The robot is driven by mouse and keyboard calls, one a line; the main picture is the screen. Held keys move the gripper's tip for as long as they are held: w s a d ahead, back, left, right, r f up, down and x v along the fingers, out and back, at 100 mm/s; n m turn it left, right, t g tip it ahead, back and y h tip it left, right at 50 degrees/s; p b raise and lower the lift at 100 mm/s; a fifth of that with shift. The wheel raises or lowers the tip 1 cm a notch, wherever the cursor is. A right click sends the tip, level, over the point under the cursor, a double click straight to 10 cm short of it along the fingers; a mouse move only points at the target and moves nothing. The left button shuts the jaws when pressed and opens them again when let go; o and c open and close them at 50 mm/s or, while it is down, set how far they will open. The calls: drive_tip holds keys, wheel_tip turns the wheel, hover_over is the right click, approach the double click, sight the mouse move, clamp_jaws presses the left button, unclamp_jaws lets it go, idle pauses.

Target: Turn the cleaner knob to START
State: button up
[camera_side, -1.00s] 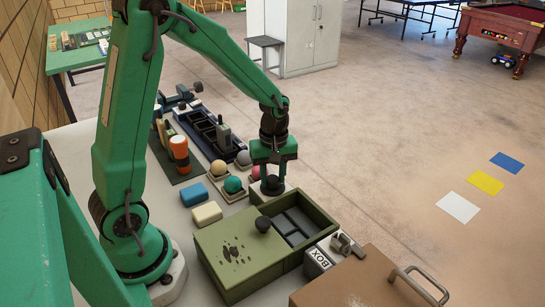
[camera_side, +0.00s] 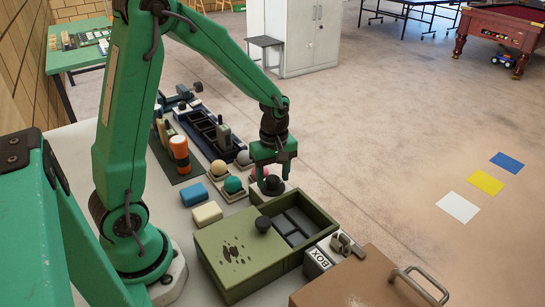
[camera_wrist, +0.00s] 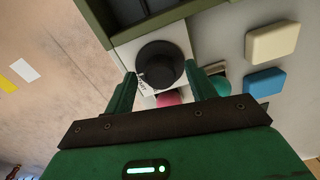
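The cleaner knob is a round black knob (camera_wrist: 160,65) on a pale square plate (camera_wrist: 124,52) with partly hidden lettering. In the side view the knob (camera_side: 271,185) stands just beyond the green box. My gripper (camera_side: 273,172) points down right above it, with fingers to either side. In the wrist view my gripper (camera_wrist: 162,76) is open, with the knob's dark top ahead of and between the fingertips; I see no clear contact. A small light mark shows at the knob's left edge. Part of the plate's lettering is hidden by the knob and left finger.
The green box (camera_side: 318,218) with a sliding lid and black lid knob (camera_side: 263,224) stands close in front. Coloured balls, including a green one (camera_side: 233,185), and blue (camera_side: 194,195) and cream (camera_side: 207,213) blocks lie to the left. A brown handled lid (camera_side: 350,285) is nearer.

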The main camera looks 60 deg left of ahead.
sight(274, 178)
drive_tip(key=shift+r, duration=0.15)
wheel_tip(274, 178, up, 7)
drive_tip(key=shift+w+f, duration=0.1)
drive_tip(key=shift+r, duration=0.4)
idle(0.5)
drive_tip(key=shift+s+d+r, duration=0.1)
drive_tip(key=shift+s+r, duration=0.1)
drive_tip(key=shift+r, duration=0.1)
drive_tip(key=s+d+r+m+t, duration=0.2)
drive_tip(key=s+r+m+t, duration=0.1)
drive_tip(key=s+m, duration=0.4)
drive_tip(key=s+d+r+m+t, duration=0.2)
drive_tip(key=s+r+m, duration=0.4)
drive_tip(key=m, duration=0.3)
drive_tip(key=shift+s+d+r+t, duration=0.3)
drive_tip(key=shift+s+d+t, duration=0.1)
drive_tip(key=shift+s+d, duration=0.1)
idle(0.4)
